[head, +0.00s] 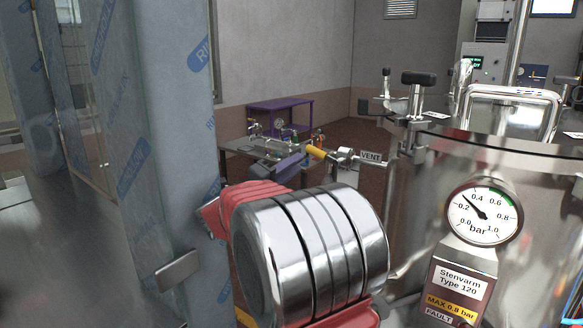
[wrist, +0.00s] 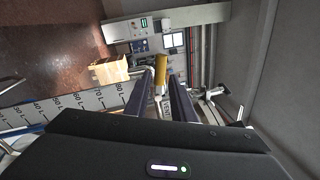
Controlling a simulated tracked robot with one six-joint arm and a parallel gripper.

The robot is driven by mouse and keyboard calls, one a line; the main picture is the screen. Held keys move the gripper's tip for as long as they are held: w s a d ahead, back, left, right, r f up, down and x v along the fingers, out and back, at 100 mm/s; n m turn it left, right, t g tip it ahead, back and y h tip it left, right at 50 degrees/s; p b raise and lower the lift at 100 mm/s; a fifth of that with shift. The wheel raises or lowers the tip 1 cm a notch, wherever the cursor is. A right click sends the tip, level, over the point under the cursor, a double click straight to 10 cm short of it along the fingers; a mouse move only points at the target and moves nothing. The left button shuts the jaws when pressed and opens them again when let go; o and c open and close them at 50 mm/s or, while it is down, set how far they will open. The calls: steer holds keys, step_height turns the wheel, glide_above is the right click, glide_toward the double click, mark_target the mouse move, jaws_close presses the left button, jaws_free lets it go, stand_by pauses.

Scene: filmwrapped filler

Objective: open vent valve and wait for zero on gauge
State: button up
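The vent valve has a yellow handle (head: 316,153) on a metal fitting, with a VENT tag (head: 371,156) beside it. My gripper (head: 301,157) is at the handle, its fingers pointing toward the valve. In the wrist view the yellow handle (wrist: 161,78) stands between the two finger ends of my gripper (wrist: 162,80). A gap seems to show beside the handle, so the fingers look open around it; I cannot tell if either touches. The round gauge (head: 499,222) on the steel vessel reads about 0.3 bar, its needle between 0.2 and 0.4.
A film-wrapped column (head: 172,130) with blue print stands close on the left. The steel vessel (head: 545,215) fills the right, with a black-topped valve (head: 419,78) above. A purple table (head: 281,104) stands behind. A cardboard box (wrist: 110,72) shows in the wrist view.

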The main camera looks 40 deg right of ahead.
steer(key=s+m, duration=0.1)
steer(key=s+r+m+g, duration=0.1)
steer(key=shift+d+m, duration=0.1)
steer(key=shift+m, duration=0.2)
steer(key=shift+c, duration=1.4)
steer(key=s+m+y, duration=0.1)
steer(key=s+f+m+y, duration=0.1)
steer(key=s+m, duration=0.1)
steer(key=s+a+m, duration=0.1)
steer(key=shift+s+a+f+m+g+y, duration=0.1)
steer(key=shift+s+f+m+g+y, duration=0.15)
steer(key=shift+s+m+g+y, duration=0.15)
jaws_close()
steer(key=s+a+f+m+y, duration=0.6)
steer(key=s+a+f+m, duration=0.3)
steer(key=s+m, duration=0.15)
steer(key=s+a+f+m+t+y, duration=0.1)
steer(key=s+a+f+m+y, duration=0.2)
steer(key=a+m, duration=0.2)
steer(key=s+a+f+m+t+y, duration=0.1)
steer(key=s+a+f+m+y, duration=0.2)
steer(key=a+m, duration=0.3)
steer(key=s+a+f+m+t+y, duration=0.1)
steer(key=s+a+f+m+y, duration=0.2)
steer(key=a, duration=0.9)
steer(key=s+m+y, duration=0.1)
steer(key=s+m, duration=0.1)
steer(key=m, duration=0.1)
steer(key=shift+s+y, duration=0.15)
steer(key=shift+y, duration=0.15)
